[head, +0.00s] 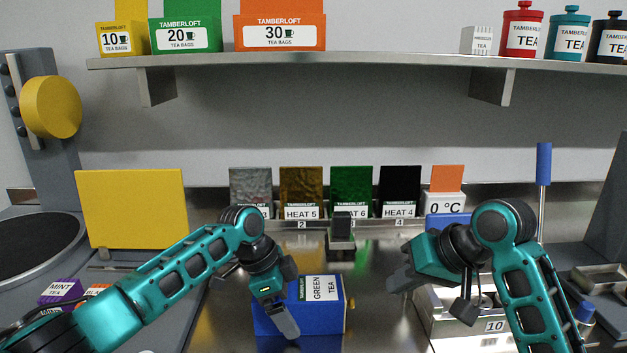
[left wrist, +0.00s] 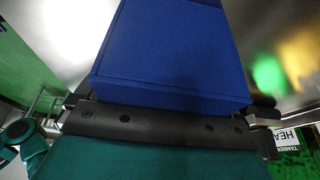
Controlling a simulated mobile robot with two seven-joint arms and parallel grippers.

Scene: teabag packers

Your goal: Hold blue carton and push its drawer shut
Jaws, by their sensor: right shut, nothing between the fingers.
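The blue carton (head: 300,319) stands on the steel worktop at front centre, with a white GREEN TEA label (head: 320,288) on top. A thin pale strip shows along its right end; how far its drawer sticks out is unclear. My left gripper (head: 284,318) is at the carton, one dark finger slanting across its front face, the other hidden behind. In the left wrist view the blue carton (left wrist: 170,55) fills the space between the fingers, and the gripper looks shut on it. My right gripper (head: 398,281) is shut and empty, to the right of the carton and apart from it.
A small dark block on a stand (head: 341,235) is behind the carton. A steel box marked 10 (head: 470,325) stands behind and beneath my right arm. A row of HEAT tiles (head: 302,193) lines the back. A yellow panel (head: 133,208) stands left. Clear worktop lies between carton and right gripper.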

